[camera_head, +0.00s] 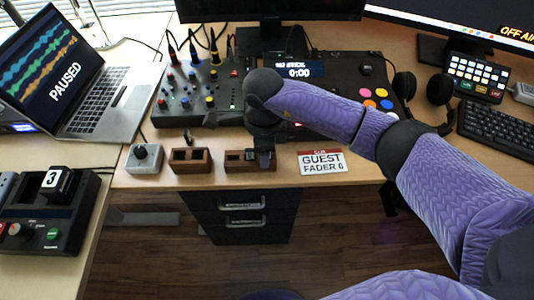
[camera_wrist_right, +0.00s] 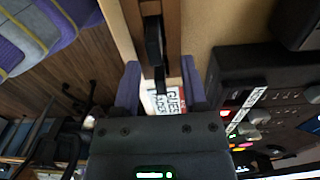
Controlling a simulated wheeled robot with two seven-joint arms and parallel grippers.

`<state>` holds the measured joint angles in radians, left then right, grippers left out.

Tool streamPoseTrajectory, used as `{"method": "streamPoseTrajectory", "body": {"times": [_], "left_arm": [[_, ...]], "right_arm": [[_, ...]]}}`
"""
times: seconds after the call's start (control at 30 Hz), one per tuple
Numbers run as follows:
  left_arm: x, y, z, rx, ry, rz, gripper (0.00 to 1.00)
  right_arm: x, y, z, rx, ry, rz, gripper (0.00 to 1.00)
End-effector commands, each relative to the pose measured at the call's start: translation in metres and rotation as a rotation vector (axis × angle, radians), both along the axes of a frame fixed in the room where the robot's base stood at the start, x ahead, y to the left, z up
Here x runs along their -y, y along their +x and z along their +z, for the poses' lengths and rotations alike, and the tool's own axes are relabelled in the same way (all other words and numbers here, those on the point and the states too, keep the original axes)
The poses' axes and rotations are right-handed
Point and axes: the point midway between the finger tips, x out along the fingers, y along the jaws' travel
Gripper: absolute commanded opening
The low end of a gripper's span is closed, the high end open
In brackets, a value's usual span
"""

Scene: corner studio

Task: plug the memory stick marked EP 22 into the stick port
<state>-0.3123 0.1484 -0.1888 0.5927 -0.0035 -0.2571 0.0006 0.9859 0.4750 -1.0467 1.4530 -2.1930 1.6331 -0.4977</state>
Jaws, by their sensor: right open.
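My right gripper (camera_head: 262,160) reaches down over the right wooden holder (camera_head: 236,166) at the desk's front edge. In the right wrist view its two fingers (camera_wrist_right: 160,78) are apart. A narrow dark piece (camera_wrist_right: 153,42) lies at the wooden holder (camera_wrist_right: 172,22), in line with the gap between the fingers. I cannot tell whether it is the memory stick or whether the fingers touch it. No EP 22 marking is readable, and I cannot make out the stick port. My left gripper is not in view.
A second wooden holder (camera_head: 190,160) and a grey knob box (camera_head: 145,158) stand to the left. A GUEST FADER 6 card (camera_head: 322,161) lies to the right. Behind are the mixer (camera_head: 200,92) and monitors. A laptop (camera_head: 95,100) and black button box (camera_head: 45,212) are left.

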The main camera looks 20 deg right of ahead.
Motion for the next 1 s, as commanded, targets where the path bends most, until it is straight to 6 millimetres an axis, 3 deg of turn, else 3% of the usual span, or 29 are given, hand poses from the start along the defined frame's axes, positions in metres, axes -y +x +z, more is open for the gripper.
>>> {"method": "streamPoseTrajectory", "body": {"times": [0.1,0.37,0.77,0.87,1.0], "left_arm": [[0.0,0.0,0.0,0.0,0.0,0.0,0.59],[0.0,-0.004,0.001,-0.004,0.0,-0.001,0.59],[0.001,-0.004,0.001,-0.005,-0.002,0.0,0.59],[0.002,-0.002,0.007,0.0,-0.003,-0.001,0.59],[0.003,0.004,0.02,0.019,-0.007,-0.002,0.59]], "right_arm": [[0.0,0.0,0.001,0.0,0.0,0.0,0.55],[0.0,0.0,0.001,0.0,0.0,0.0,0.0],[0.0,0.0,0.002,0.0,0.0,0.0,0.0],[0.0,0.0,0.014,0.002,0.0,0.001,0.0],[0.0,0.001,0.048,0.006,-0.001,0.001,0.0]]}}
